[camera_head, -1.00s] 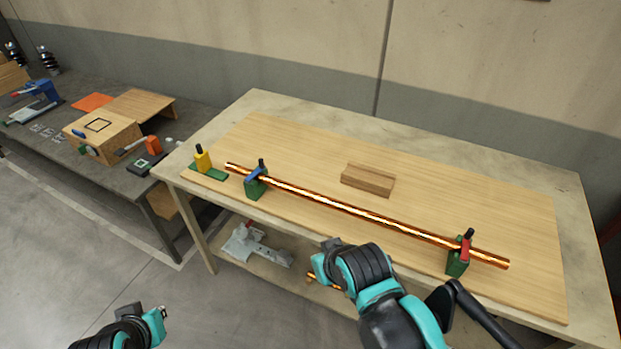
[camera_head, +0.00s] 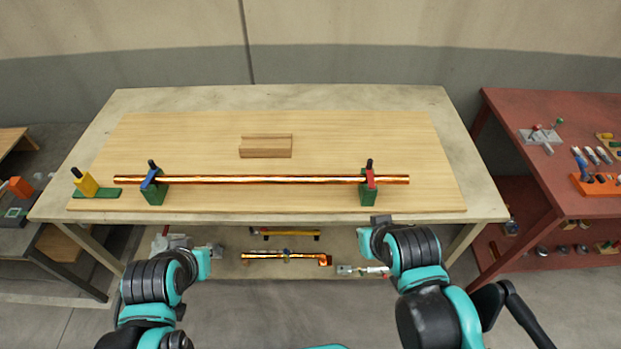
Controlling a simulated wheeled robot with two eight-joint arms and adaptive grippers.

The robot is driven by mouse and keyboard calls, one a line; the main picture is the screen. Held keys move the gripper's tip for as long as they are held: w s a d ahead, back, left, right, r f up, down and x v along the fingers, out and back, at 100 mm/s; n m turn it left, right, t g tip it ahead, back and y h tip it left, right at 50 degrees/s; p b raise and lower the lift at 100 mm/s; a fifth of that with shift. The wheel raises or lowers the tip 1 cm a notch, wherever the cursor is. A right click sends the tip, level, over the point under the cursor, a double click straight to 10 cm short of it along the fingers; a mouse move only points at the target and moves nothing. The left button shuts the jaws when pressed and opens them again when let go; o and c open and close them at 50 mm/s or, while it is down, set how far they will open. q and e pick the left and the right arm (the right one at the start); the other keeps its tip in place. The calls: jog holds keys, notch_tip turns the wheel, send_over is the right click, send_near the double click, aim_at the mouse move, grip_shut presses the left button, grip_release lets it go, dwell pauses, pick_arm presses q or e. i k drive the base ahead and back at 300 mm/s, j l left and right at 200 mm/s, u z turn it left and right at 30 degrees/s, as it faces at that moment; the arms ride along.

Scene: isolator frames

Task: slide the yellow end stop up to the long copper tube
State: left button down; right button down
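The long copper tube (camera_head: 262,180) lies level across two green clamps on the wooden board. The left clamp (camera_head: 152,192) has a blue jaw and the right clamp (camera_head: 368,192) has a red jaw, each with a black knob. The yellow end stop (camera_head: 84,182) with a black knob stands on a green base at the board's left end, with a gap between it and the tube's left end. My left gripper (camera_head: 207,255) is below the table's front edge at left. My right gripper (camera_head: 374,235) is by the front edge, below the right clamp. Neither is at the end stop, and their finger openings are unclear.
A wooden block (camera_head: 266,147) lies on the board behind the tube. A lower shelf (camera_head: 330,257) holds a short copper piece (camera_head: 285,256) and other parts. A red bench (camera_head: 560,180) stands at right, a dark bench (camera_head: 12,226) at left. The board's front strip is clear.

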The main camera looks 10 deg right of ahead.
aim_at(83, 181)
jog(key=u, duration=1.4)
